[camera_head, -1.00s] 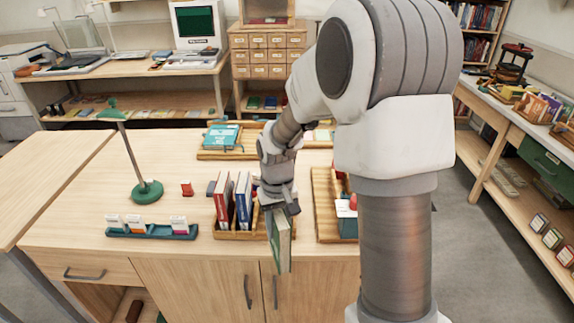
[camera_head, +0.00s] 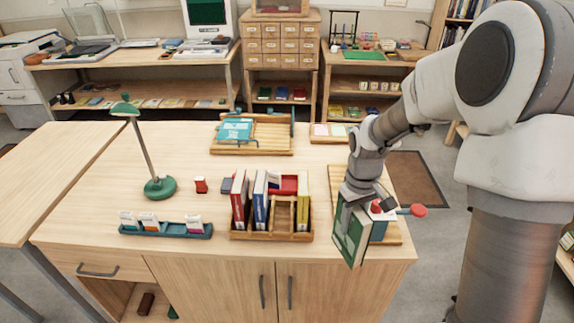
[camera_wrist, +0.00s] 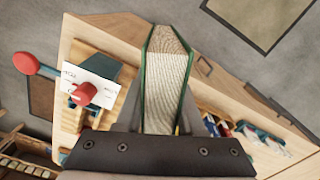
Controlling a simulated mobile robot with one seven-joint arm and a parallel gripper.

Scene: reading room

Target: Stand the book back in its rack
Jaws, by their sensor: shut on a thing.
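My gripper (camera_head: 358,192) is shut on a green book (camera_head: 351,238), which hangs tilted below it at the right front corner of the table. In the wrist view the green book (camera_wrist: 165,80) stands between the fingers with its page edges showing. The wooden book rack (camera_head: 272,235) is to the left of the gripper, apart from the held book. Red, blue, white and yellow-edged books (camera_head: 260,198) stand in the rack, with an empty section at its front right. I cannot tell what is fully behind the book.
A wooden tray (camera_head: 392,236) with a blue item and red-knobbed object (camera_head: 378,206) lies right behind the held book. A green lamp (camera_head: 159,187) and a teal card holder (camera_head: 165,231) stand at left. Another tray (camera_head: 262,146) is at the back.

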